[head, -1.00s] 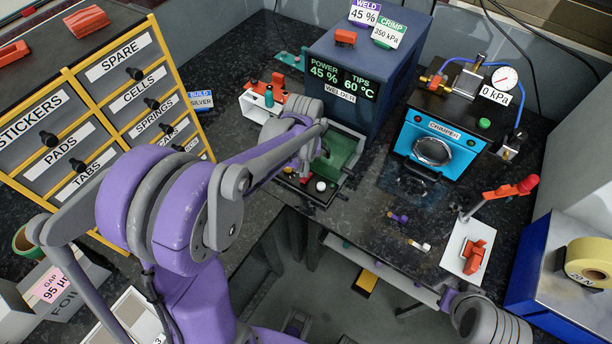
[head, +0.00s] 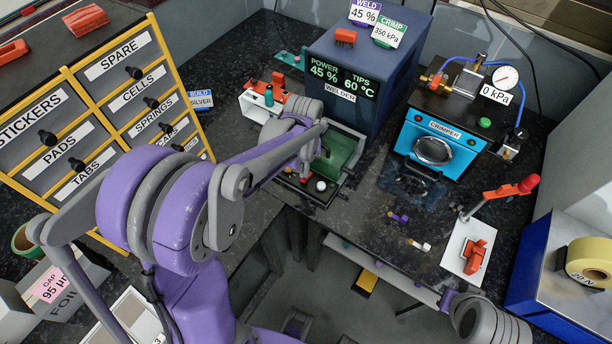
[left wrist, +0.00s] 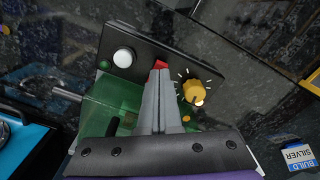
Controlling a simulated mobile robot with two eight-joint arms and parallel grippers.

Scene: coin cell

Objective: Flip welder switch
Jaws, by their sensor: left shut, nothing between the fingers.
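The welder (head: 340,98) is a dark blue box at the back centre in the head view, its display reading power 45 % and tips 60 °C. In front of it is a dark control panel (head: 322,199), which also shows in the left wrist view (left wrist: 140,42). The panel carries a red switch (left wrist: 160,64), a white round button (left wrist: 124,57) and a yellow knob (left wrist: 194,91). My left gripper (left wrist: 159,76) is shut and empty, its tips at the red switch and partly covering it. I cannot tell whether they touch.
A translucent green tray (head: 345,150) lies beside my left fingers. The blue crimper (head: 437,148) stands to the right. Small parts (head: 399,217) and a white plate with a red-handled lever (head: 466,245) lie on the dark bench. Labelled drawers (head: 100,120) stand at left.

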